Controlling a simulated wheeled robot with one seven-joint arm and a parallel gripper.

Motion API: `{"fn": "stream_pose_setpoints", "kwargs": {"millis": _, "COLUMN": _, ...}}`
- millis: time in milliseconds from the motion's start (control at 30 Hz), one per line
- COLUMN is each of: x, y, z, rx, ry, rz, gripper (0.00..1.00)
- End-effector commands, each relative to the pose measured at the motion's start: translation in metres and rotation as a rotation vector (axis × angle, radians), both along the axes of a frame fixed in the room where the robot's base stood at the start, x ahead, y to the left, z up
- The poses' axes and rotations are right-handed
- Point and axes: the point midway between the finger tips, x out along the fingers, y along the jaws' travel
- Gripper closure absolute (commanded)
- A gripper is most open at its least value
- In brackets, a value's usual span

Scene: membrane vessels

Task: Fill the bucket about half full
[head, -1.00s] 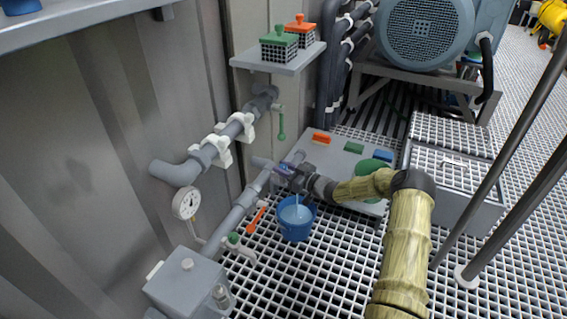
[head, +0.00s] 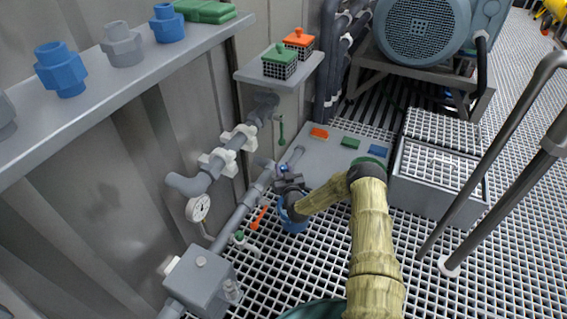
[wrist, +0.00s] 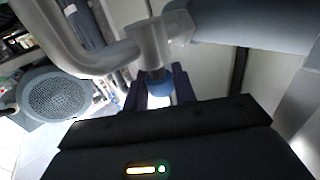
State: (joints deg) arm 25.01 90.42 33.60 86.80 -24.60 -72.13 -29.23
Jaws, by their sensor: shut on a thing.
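The blue bucket (head: 293,224) stands on the grating below the outlet, mostly covered by my arm in the head view; its water level is hidden. My gripper (head: 287,174) is above the bucket at the end of the grey pipe branch (head: 265,164). In the wrist view my gripper's dark fingers (wrist: 157,80) are shut on a small blue knob (wrist: 158,87) under a grey pipe fitting (wrist: 155,45). The knob's exact turn, and whether water runs now, cannot be told.
An orange-handled valve (head: 259,217) and a green-handled valve (head: 240,237) sit left of the bucket. A gauge (head: 198,208) and a grey box (head: 201,279) are nearer. A shelf (head: 150,75) overhangs at upper left. Handrails (head: 500,155) stand at right.

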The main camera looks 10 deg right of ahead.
Motion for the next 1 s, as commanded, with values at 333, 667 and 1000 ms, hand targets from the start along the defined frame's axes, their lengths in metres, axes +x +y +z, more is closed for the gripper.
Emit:
{"fn": "stream_pose_setpoints", "kwargs": {"millis": 333, "x": 0.0008, "y": -0.0006, "z": 0.0011, "rx": 0.000, "ry": -0.002, "rz": -0.108, "gripper": 0.96}}
{"fn": "stream_pose_setpoints", "kwargs": {"millis": 667, "x": 0.0015, "y": -0.0009, "z": 0.0011, "rx": 0.001, "ry": -0.004, "rz": -0.113, "gripper": 0.96}}
{"fn": "stream_pose_setpoints", "kwargs": {"millis": 1000, "x": 0.0011, "y": -0.0003, "z": 0.0009, "rx": 0.002, "ry": -0.003, "rz": -0.111, "gripper": 0.54}}
